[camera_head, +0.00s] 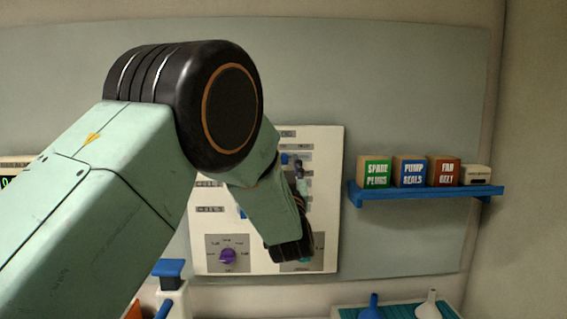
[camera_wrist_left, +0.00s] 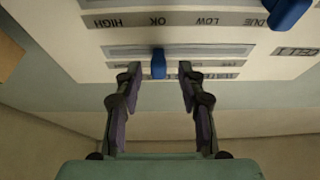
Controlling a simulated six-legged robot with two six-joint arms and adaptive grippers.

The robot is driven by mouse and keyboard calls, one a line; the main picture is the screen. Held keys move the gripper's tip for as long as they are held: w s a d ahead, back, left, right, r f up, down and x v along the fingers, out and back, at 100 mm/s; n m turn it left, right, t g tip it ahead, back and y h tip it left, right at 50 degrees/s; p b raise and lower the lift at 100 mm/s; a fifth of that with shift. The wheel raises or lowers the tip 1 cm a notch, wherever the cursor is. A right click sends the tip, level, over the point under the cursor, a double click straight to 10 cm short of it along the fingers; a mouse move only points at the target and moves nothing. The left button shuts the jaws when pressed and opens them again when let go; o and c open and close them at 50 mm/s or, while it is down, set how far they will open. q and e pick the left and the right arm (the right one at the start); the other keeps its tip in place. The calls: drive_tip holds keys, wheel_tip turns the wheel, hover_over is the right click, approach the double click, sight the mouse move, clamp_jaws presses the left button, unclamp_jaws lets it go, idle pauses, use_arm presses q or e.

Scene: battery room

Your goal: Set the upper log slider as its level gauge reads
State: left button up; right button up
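The white panel (camera_head: 328,150) hangs on the wall in the head view, partly hidden behind my left arm. My left wrist view shows it upside down. There a blue slider knob (camera_wrist_left: 158,63) sits in a slot, in line with the OK mark. A second blue knob (camera_wrist_left: 287,12) is in a parallel slot near the DUE mark. My left gripper (camera_wrist_left: 158,74) is open, one finger on each side of the first knob, with gaps visible. In the head view its fingers (camera_head: 301,175) are at the panel's upper part. I cannot make out the level gauge. My right gripper is out of view.
A purple dial (camera_head: 228,257) and a partly hidden teal dial (camera_head: 304,260) are low on the panel. A blue shelf (camera_head: 425,192) at right holds several boxes. Below are a blue-handled item (camera_head: 168,268) and a teal tray (camera_head: 395,309).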

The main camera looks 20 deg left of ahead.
use_arm(q)
drive_tip(key=v, duration=0.6)
drive_tip(key=shift+s, duration=0.15)
drive_tip(key=shift+f, duration=0.1)
drive_tip(key=shift+s, duration=0.1)
